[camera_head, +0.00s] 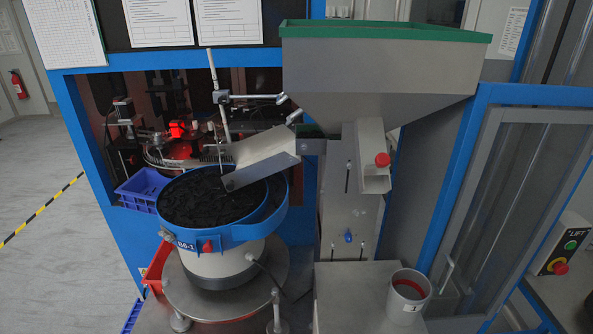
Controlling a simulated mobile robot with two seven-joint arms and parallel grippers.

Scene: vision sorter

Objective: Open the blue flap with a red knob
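A round vibratory bowl with a blue rim (277,210) stands left of centre and is full of small dark parts. On its front is a blue curved piece (225,238) with a label that seems to read "B6-1". A red knob (208,246) sits on this blue piece. The piece lies against the bowl's side, and I cannot make out a gap around it. A second red knob (382,159) sits on a grey chute (371,140) under the hopper. Neither of my grippers is in view.
A metal table (365,290) carries a grey cup (408,290) marked "1". A blue crate (143,190) is behind the bowl at left. A blue-framed door (455,185) is at right. The left floor is clear.

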